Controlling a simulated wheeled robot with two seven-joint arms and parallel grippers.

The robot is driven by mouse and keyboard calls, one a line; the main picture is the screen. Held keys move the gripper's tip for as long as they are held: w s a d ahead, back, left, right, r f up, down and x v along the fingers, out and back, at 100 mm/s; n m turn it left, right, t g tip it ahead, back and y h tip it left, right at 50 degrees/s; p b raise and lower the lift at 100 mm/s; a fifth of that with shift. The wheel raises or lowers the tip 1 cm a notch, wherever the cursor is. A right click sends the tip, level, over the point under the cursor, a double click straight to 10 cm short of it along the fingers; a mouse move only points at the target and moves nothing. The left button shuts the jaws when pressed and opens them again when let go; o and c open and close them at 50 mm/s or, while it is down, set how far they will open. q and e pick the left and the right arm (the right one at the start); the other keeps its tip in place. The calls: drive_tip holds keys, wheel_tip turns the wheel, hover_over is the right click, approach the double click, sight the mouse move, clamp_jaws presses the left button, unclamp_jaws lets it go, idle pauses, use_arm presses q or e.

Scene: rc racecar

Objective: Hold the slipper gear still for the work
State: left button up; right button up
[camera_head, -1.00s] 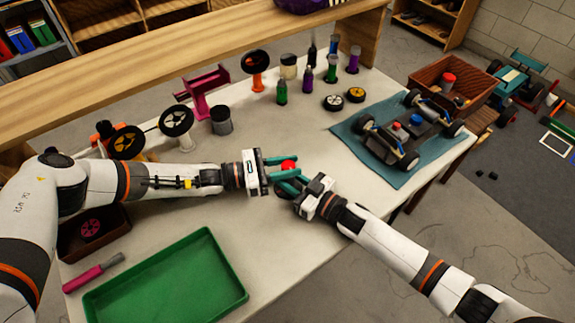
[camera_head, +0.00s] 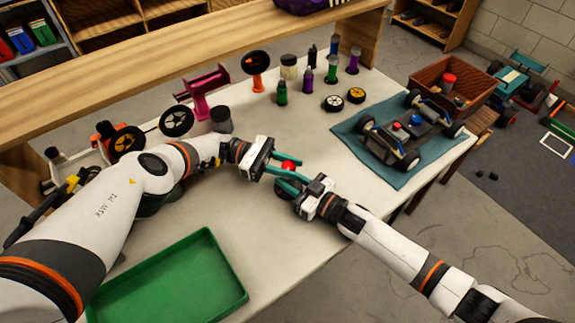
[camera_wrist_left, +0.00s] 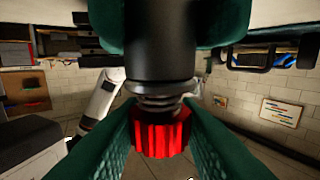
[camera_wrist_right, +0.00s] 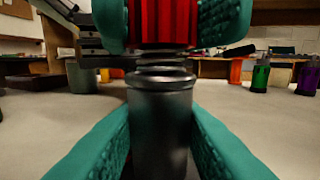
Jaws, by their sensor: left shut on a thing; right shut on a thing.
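The slipper gear is a red ribbed piece (camera_head: 289,164), seen between my two grippers over the middle of the bench. My left gripper (camera_head: 286,171) is shut on it, and the red ribs show between its teal fingers in the left wrist view (camera_wrist_left: 162,135). My right gripper (camera_head: 291,185) is shut on a dark cylinder (camera_wrist_right: 160,125). The cylinder lies in line with the red gear, with a ringed dark neck between them. The two grippers face each other closely. The fingers hide most of both parts in the head view.
A green tray (camera_head: 240,298) lies at the front. A car chassis (camera_head: 415,130) rests on a blue mat (camera_head: 345,130) at the right. Several bottles, wheels and a pink stand (camera_head: 205,92) line the back. The bench top right of my left arm is mostly clear.

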sight(288, 165)
idle(0.6)
use_arm(q)
drive_tip(key=o, duration=1)
drive_tip(key=shift+c, duration=0.2)
drive_tip(key=shift+r, duration=0.1)
drive_tip(key=shift+w+a+r, duration=0.1)
drive_tip(key=shift+r, duration=0.65)
wheel_tip(288, 165, up, 8)
drive_tip(key=shift+r, duration=0.2)
drive_tip(key=shift+o, duration=0.2)
